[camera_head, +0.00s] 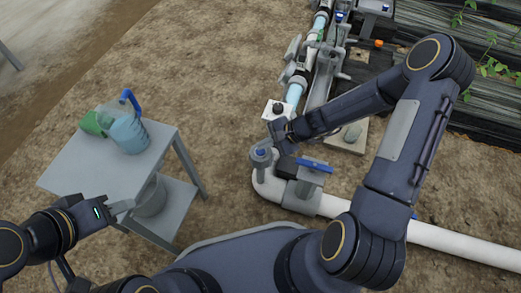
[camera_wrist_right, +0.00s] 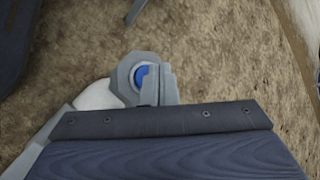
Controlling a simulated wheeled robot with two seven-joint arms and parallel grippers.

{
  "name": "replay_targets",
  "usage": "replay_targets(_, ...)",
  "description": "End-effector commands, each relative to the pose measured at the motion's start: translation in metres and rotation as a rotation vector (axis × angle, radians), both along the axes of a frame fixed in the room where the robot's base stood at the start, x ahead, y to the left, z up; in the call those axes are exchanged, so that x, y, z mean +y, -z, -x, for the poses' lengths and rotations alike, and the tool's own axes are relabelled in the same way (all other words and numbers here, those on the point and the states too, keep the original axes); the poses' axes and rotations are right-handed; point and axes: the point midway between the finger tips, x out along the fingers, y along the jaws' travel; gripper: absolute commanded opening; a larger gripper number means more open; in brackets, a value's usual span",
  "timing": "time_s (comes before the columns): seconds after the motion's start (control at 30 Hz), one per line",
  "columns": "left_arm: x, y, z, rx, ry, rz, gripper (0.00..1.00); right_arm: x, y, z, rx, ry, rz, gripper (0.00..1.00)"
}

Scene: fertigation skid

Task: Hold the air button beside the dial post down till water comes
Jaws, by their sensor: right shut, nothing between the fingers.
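The air button is a blue cap (camera_head: 260,152) on a round grey housing on the white pipe, near the white plate with a black dial (camera_head: 278,108). The blue button also shows in the right wrist view (camera_wrist_right: 139,74), its right part hidden by my fingers. My right gripper (camera_head: 266,144) is shut and empty, its fingertips at the button's edge. I cannot tell whether they touch it or whether it is pressed. My left gripper (camera_head: 124,207) is by the grey table's front edge, far from the button; its opening is unclear.
A blue-handled valve (camera_head: 316,165) sits right of the button on the white pipe (camera_head: 460,246). The grey table (camera_head: 75,172) at left holds a clear jug (camera_head: 130,134) and a green object (camera_head: 95,122). A bucket (camera_head: 151,197) stands below. Bare soil lies between.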

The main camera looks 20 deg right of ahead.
Motion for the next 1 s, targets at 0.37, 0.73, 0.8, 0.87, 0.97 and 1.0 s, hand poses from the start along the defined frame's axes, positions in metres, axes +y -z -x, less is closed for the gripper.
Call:
replay_targets(0.37, 0.0, 0.01, 0.0, 0.0, 0.0, 0.0, 0.36, 0.0, 0.009, 0.0, 0.0, 0.0, 0.0, 0.0)
replay_targets(0.73, 0.0, 0.01, 0.0, 0.0, 0.0, 0.0, 0.36, 0.0, 0.008, 0.0, 0.0, 0.0, 0.0, 0.0)
replay_targets(0.8, 0.0, 0.01, 0.0, 0.0, 0.0, 0.0, 0.36, 0.0, 0.009, 0.0, 0.0, 0.0, 0.0, 0.0)
replay_targets(0.87, 0.0, 0.011, 0.0, 0.0, 0.0, 0.0, 0.36, 0.0, 0.009, 0.0, 0.0, 0.0, 0.0, 0.0)
replay_targets(0.97, 0.0, 0.012, 0.0, 0.0, 0.0, 0.0, 0.36, 0.0, 0.011, 0.0, 0.0, 0.0, 0.0, 0.0)
replay_targets(1.0, 0.0, 0.013, 0.0, 0.0, 0.0, 0.0, 0.36, 0.0, 0.011, 0.0, 0.0, 0.0, 0.0, 0.0)
